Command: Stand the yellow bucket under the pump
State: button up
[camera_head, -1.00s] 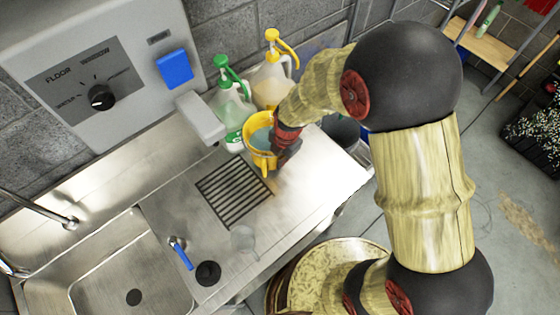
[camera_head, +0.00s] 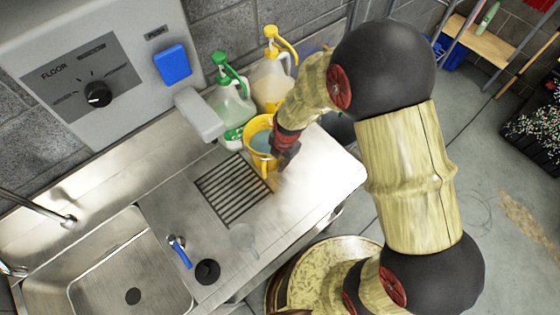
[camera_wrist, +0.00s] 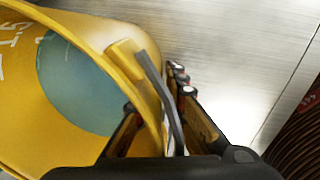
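The yellow bucket (camera_head: 254,127) stands or hangs at the back of the steel counter, in front of the pump bottles, with bluish liquid inside. Its base is mostly hidden, so I cannot tell whether it touches the counter. My gripper (camera_head: 283,147) is at its right side. In the wrist view, the bucket (camera_wrist: 45,145) fills the left, and my gripper (camera_wrist: 158,100) has one finger inside and one outside its wall, by the dark handle. A yellow-topped pump bottle (camera_head: 271,88) and a green-topped one (camera_head: 231,106) stand behind. A wall dispenser (camera_head: 98,60) has a blue push button (camera_head: 172,64) and grey spout block (camera_head: 198,116).
A drain grate (camera_head: 233,190) lies left of the bucket. A clear cup (camera_head: 243,238), a blue-handled tap (camera_head: 180,252) and a black round piece (camera_head: 207,271) are near the front. The sink (camera_head: 130,270) is at left. Bare counter lies right of the bucket.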

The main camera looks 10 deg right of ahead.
jog(key=shift+o, duration=0.9)
jog(key=shift+r, duration=0.15)
jog(key=s+d+r+m+t+p, duration=0.1)
jog(key=d+r+m, duration=0.15)
jog(key=r, duration=0.75)
jog(key=s+d+r+m+p, duration=0.1)
jog(key=r+m, duration=0.2)
jog(key=r, duration=0.7)
jog(key=s+d+r+m+t, duration=0.1)
jog(key=s+d+r+m, duration=0.4)
jog(key=m, duration=0.5)
jog(key=s+d+r+m+t+h, duration=0.1)
jog(key=s+d+r+m, duration=0.4)
jog(key=s+r+m, duration=0.5)
notch_tip(320, 180, up, 2)
jog(key=shift+s+d+r+m+t, duration=0.1)
jog(key=shift+s+d+m+t, duration=0.1)
jog(key=shift+m+t, duration=0.45)
